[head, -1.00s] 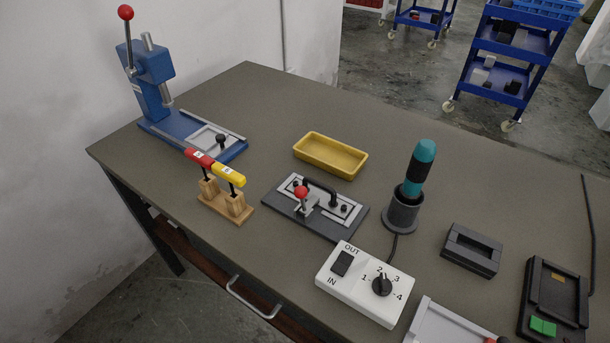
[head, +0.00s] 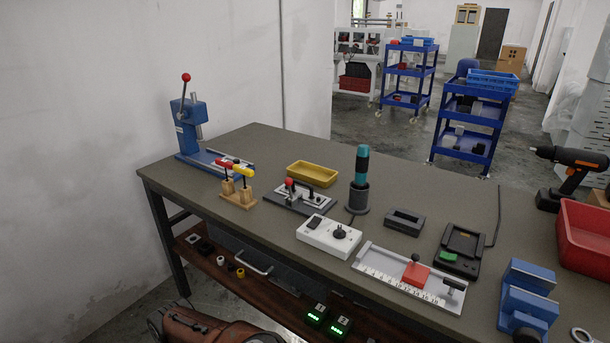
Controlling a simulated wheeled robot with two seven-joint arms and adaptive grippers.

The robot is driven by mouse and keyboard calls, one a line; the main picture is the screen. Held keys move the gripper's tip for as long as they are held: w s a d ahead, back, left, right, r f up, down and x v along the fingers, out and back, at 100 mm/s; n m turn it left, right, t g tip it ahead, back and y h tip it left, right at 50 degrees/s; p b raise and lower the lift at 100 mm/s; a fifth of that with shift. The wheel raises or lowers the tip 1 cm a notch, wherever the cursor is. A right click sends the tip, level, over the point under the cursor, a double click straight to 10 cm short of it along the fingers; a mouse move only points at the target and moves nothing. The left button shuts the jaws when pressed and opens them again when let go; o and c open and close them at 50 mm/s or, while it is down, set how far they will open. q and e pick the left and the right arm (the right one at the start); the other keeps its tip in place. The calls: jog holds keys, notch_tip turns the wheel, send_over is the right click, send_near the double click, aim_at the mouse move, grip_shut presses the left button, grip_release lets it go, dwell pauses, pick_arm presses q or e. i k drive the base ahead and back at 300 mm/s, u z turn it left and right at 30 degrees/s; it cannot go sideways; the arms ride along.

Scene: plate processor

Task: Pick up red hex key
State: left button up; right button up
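The red hex key (head: 226,163) shows as a red handle standing in a small wooden stand (head: 239,198) near the left part of the table. A yellow-handled key (head: 243,170) stands right beside it in the same stand. The dark shafts point down into the wood. Neither of my grippers is in the head view.
On the table (head: 270,229) stand a blue press (head: 188,125), a yellow tray (head: 312,174), a clamp fixture (head: 299,197), a white control box (head: 329,235), a teal screwdriver (head: 361,168) in a holder and a blue vise (head: 527,297). Blue carts (head: 470,115) stand behind.

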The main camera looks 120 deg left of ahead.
aim_at(223, 163)
jog(key=z, duration=0.25)
jog(key=k, duration=1.45)
jog(key=u, duration=0.4)
